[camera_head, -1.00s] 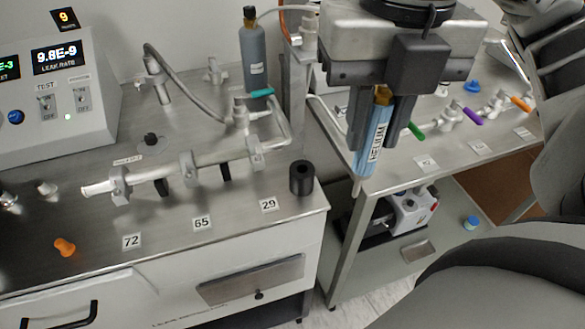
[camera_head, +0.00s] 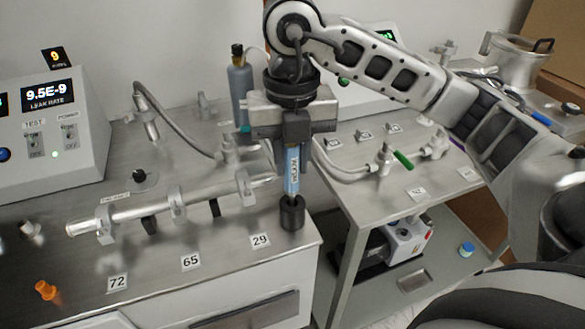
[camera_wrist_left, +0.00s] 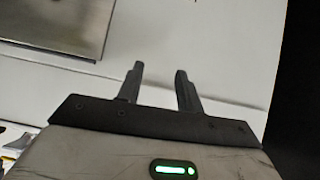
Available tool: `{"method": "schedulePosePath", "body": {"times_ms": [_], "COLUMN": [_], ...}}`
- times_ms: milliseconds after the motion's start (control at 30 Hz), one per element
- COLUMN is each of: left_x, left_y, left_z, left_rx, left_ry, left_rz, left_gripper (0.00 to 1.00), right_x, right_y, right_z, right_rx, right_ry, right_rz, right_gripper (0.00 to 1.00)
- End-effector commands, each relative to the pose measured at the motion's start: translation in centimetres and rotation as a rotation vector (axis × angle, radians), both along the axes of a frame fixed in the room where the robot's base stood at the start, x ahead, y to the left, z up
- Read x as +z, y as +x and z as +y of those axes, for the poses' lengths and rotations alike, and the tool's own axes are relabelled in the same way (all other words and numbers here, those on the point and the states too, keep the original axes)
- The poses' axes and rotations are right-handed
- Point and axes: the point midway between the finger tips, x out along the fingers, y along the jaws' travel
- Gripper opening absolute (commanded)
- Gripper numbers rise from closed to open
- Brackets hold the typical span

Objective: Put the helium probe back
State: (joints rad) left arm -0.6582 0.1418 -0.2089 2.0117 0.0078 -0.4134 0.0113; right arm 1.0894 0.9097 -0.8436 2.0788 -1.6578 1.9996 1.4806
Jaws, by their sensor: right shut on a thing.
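The helium probe (camera_head: 293,176), a light blue pen-shaped piece with a HELIUM label, hangs upright in my right gripper (camera_head: 294,160), which is shut on it. Its lower tip is at the mouth of the black cylindrical holder (camera_head: 292,214) at the right front corner of the bench. I cannot tell whether the tip is inside the holder or just above it. My left gripper (camera_wrist_left: 157,75) shows only in the left wrist view, with its fingers apart and nothing between them, facing a pale cabinet front.
A grey bottle (camera_head: 239,90) stands behind my right gripper. A second cart (camera_head: 370,205) with valves is to the right, across a gap.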

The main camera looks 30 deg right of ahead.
Motion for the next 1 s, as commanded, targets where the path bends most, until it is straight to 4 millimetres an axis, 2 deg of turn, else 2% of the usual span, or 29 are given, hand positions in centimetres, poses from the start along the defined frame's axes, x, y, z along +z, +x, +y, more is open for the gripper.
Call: {"method": "schedulePosePath", "body": {"times_ms": [33, 133, 700, 733, 800, 1000], "left_x": [-0.2, -0.3, -0.9, -0.7, -0.5, -0.2], "left_y": [0.0, 0.0, 0.0, 0.0, 0.1, 0.2], "left_z": [0.0, 0.0, -0.1, -0.1, -0.2, -0.2], "left_rx": [-0.001, -0.001, -0.004, -0.005, -0.005, -0.005], "left_ry": [0.0, 0.001, -0.001, -0.002, -0.003, -0.005], "left_rz": [0.001, 0.002, 0.001, 0.0, -0.002, -0.008], "left_gripper": [0.36, 0.36, 0.36, 0.36, 0.36, 0.36], "right_x": [-1.0, -2.0, -3.1, -3.0, -2.9, -2.9], "right_y": [-0.1, -0.1, -0.1, -0.1, -0.1, -0.1], "right_z": [0.0, 0.0, 0.0, 0.0, 0.0, 0.0], "right_rx": [0.001, 0.002, 0.001, 0.001, 0.001, 0.001], "right_ry": [-0.001, -0.001, -0.001, -0.001, 0.0, 0.0], "right_rz": [0.004, 0.0, -0.002, -0.002, -0.001, -0.001], "right_gripper": [0.0, 0.0, 0.0, 0.28, 0.44, 0.44]}}
